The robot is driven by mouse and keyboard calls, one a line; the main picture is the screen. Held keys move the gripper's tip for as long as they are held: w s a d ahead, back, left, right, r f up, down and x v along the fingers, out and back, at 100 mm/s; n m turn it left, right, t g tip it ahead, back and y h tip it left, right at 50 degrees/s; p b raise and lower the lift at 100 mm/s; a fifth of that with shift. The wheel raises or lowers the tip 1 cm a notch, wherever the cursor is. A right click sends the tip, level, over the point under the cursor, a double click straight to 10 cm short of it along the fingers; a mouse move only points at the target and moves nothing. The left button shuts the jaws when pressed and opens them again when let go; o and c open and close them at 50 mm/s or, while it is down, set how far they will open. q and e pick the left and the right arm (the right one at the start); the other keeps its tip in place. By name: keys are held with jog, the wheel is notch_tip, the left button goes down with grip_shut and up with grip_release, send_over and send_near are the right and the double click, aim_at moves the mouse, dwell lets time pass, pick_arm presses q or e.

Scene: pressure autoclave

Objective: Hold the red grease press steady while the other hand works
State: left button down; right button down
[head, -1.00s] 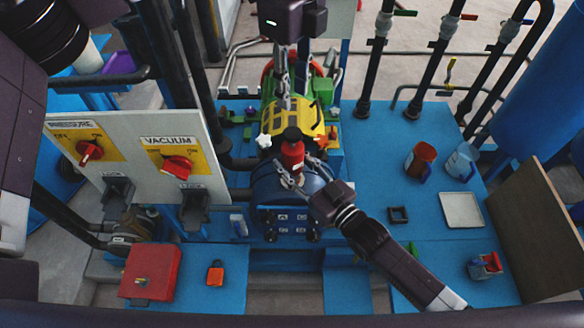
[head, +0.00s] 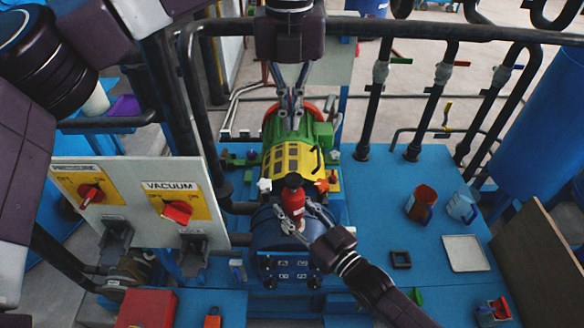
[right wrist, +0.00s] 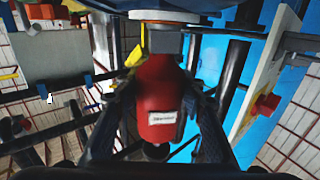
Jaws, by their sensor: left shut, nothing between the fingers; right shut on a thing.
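The red grease press (head: 293,202) stands upright with a dark cap, on top of the blue cylindrical end (head: 272,232) of the machine. My right gripper (head: 302,222) comes in from the lower right and is shut on the press. In the right wrist view the press (right wrist: 158,95) sits between the two dark fingers, and a small white label shows on it. My left gripper (head: 292,122) hangs from the top centre, shut and empty. Its fingertips appear over the green part of the machine, apart from the press.
A panel with red PRESSURE and VACUUM knobs (head: 135,187) stands left of the machine. Blue deck right of it carries a red mug (head: 421,204), a pale jug (head: 461,206), a white tray (head: 465,253) and a small black frame (head: 400,259). Black pipes (head: 380,95) rise behind.

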aim_at(292, 179)
pick_arm(q)
jog(key=shift+f, duration=0.1)
notch_tip(292, 179, down, 14)
jog(key=shift+r, duration=0.1)
dwell(0.6)
jog(key=shift+f, duration=1.4)
jog(key=shift+r, duration=0.1)
notch_tip(292, 179, up, 14)
dwell(0.9)
jog(key=shift+r, duration=0.15)
